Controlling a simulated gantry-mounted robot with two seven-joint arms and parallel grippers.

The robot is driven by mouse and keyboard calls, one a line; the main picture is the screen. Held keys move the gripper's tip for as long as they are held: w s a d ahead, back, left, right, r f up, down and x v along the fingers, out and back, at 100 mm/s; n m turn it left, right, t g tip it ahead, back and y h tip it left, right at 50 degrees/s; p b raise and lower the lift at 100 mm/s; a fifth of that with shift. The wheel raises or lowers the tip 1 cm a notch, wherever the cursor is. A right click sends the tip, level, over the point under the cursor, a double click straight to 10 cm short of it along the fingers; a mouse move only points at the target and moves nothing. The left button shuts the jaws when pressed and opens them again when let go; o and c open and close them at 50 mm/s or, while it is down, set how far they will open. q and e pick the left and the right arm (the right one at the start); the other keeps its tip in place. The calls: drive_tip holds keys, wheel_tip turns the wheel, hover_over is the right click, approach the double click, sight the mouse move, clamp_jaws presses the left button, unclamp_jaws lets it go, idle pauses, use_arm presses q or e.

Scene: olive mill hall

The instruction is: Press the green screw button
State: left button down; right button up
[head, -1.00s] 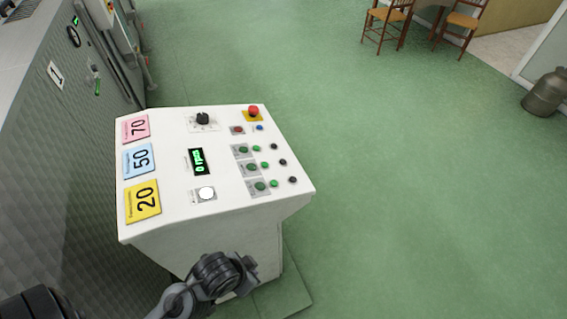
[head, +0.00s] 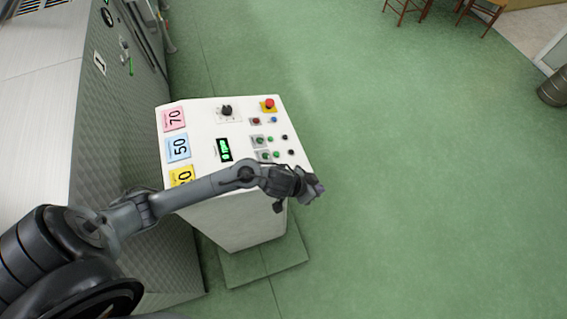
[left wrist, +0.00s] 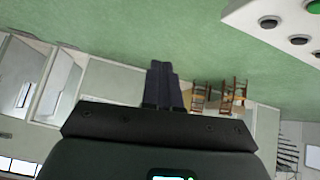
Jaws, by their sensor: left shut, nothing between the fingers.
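The white control panel (head: 205,142) carries rows of green and black buttons on its right side. Two rows show in the head view, with small green buttons (head: 270,139) and (head: 276,154) beside larger dark green ones in grey plates. The lowest row is hidden behind my left arm. Labels are too small to read, so I cannot tell which is the screw button. My left gripper (head: 316,189) is shut and empty at the panel's front right corner. Its closed fingers (left wrist: 163,85) point away from the panel in the left wrist view; one green button (left wrist: 314,7) shows at upper right.
A red mushroom button (head: 269,103), a black knob (head: 226,110) and a green display (head: 224,150) are on the panel. A grey machine (head: 120,120) stands to the left. Chairs (head: 480,12) stand far off. The green floor to the right is clear.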

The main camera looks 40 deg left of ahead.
use_arm(q)
drive_tip(key=w+a+r+n+g+h, duration=0.1)
drive_tip(key=w+a+n+g, duration=0.2)
drive_tip(key=a, duration=1.2)
drive_tip(key=shift+w+n, duration=0.6)
drive_tip(key=shift+w, duration=0.15)
drive_tip(key=shift+f, duration=0.1)
drive_tip(key=f+b, duration=0.2)
drive_tip(key=s+f+b, duration=0.1)
drive_tip(key=f+b, duration=0.1)
drive_tip(key=b, duration=0.1)
drive_tip(key=a+f+b, duration=0.1)
drive_tip(key=f+b, duration=0.1)
drive_tip(key=shift+s, duration=0.25)
drive_tip(key=shift+s+a+f+b, duration=0.1)
drive_tip(key=shift+s+f+b, duration=0.1)
drive_tip(key=shift+f, duration=0.35)
drive_tip(key=shift+s+f+b, duration=0.15)
drive_tip(key=shift+f, duration=0.35)
